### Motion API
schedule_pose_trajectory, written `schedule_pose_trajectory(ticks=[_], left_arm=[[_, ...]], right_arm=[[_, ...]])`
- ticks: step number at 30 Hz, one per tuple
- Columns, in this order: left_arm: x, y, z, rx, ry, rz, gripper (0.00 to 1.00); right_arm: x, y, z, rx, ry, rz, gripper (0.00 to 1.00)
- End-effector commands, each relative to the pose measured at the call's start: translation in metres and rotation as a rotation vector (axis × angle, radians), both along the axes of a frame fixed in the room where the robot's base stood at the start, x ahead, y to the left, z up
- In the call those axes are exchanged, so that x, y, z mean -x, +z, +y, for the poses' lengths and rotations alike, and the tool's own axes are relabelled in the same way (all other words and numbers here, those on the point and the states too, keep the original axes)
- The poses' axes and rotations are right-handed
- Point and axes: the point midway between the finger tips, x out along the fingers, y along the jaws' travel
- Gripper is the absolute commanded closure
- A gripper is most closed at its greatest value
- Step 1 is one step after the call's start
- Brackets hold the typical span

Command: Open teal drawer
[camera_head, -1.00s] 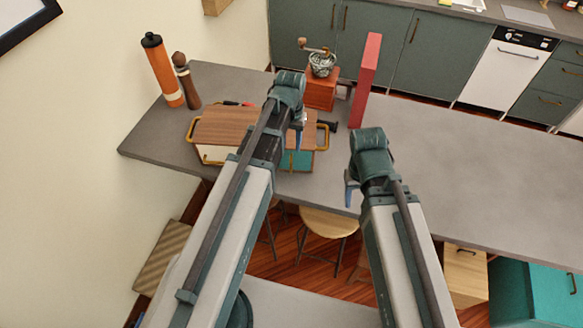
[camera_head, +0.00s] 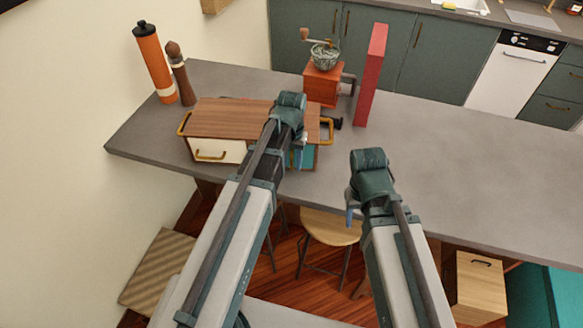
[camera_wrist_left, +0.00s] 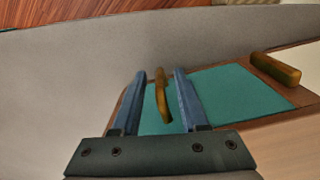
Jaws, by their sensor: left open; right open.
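A small chest with a brown wooden top (camera_head: 225,118) stands on the grey counter, with a white drawer (camera_head: 215,150) at its left. The teal drawer (camera_head: 307,160) at its right is mostly hidden by my left arm. In the left wrist view, the flat teal drawer front (camera_wrist_left: 235,95) shows its brass handle (camera_wrist_left: 161,95). My left gripper (camera_head: 300,150) is open, and in the wrist view the handle appears between its fingers (camera_wrist_left: 160,75); contact cannot be told. My right gripper (camera_head: 351,205) is open and empty, to the right near the counter's front edge.
A coffee grinder (camera_head: 323,82) and a red upright board (camera_head: 371,75) stand behind the chest. An orange bottle (camera_head: 154,62) and a brown mill (camera_head: 180,75) stand at the left. A stool (camera_head: 330,227) is below. The counter (camera_head: 460,150) to the right is clear.

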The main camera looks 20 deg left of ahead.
Motion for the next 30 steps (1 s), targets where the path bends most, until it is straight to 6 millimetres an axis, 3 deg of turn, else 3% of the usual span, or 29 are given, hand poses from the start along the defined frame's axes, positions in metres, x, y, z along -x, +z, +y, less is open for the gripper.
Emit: schedule_pose_trajectory(ticks=[8,16,30], left_arm=[[0.0,-0.0015,0.0,0.0,0.0,0.0,0.56],[0.0,-0.0015,-0.0001,0.0,0.0,0.0,1.0],[0.0,-0.0016,-0.0002,0.0,-0.001,0.0,1.0]], right_arm=[[0.0,-0.0015,0.0001,0.0,0.0,0.0,0.45],[0.0,-0.0015,0.0,0.0,0.0,0.0,0.45],[0.0,-0.0016,0.0,0.0,0.0,0.0,0.45]])
